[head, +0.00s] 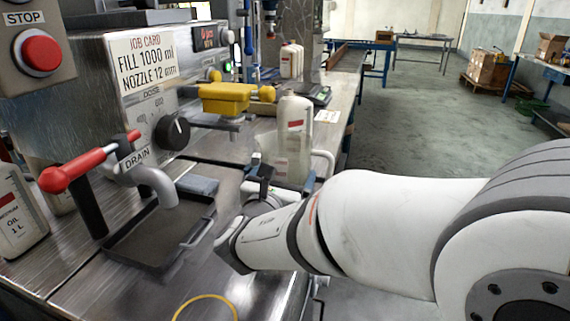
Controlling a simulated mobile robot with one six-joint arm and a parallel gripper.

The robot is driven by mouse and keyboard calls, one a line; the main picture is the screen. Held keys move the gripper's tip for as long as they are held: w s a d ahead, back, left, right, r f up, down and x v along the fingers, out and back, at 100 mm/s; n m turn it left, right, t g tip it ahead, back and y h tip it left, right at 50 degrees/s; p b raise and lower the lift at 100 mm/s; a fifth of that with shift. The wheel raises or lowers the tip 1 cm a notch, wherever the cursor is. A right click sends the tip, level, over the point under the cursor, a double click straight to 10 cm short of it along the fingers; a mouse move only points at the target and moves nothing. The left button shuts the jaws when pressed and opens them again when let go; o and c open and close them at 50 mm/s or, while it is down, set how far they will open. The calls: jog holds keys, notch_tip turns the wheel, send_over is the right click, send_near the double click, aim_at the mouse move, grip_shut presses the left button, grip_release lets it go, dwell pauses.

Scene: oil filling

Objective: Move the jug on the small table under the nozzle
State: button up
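A pale translucent jug (291,166) with a light curved handle stands upright in front of a white bottle, near the bench's right edge. My gripper (282,180) reaches in from the right, with one dark finger at the jug's left and another part at its right. Whether the fingers touch the jug is unclear; my wrist hides its lower part. A yellow fitting (225,97) sticks out of the machine, left of and beyond the jug. A bent drain spout (156,184) hangs over a dark tray (143,255). I cannot make out a separate small table.
The tall white bottle (295,112) stands right behind the jug. The red drain lever (88,163), dose knob (172,130) and red stop button (41,51) are at the left. A yellow ring (206,296) lies at the front. Floor (400,120) is open at the right.

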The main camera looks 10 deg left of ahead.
jog(key=shift+w+a+f, duration=0.1)
jog(key=shift+w, duration=0.05)
jog(key=shift+s+a+f+b, duration=0.45)
jog(key=shift+s+f+b, duration=0.05)
jog(key=shift+f, duration=0.2)
jog(key=shift+s+a+f+b, duration=0.4)
jog(key=shift+s+f+b, duration=0.1)
jog(key=shift+f, duration=0.25)
jog(key=shift+s+a+f+b, duration=0.45)
jog(key=shift+f+b, duration=0.05)
jog(key=shift+f, duration=0.2)
jog(key=shift+s+a+r, duration=0.1)
jog(key=shift+s+a, duration=0.6)
jog(key=shift+s, duration=0.05)
jog(key=shift+s+a+p, duration=0.3)
jog(key=shift+s+a, duration=1.45)
jog(key=shift+s, duration=0.2)
jog(key=shift+f, duration=0.2)
jog(key=o, duration=0.7)
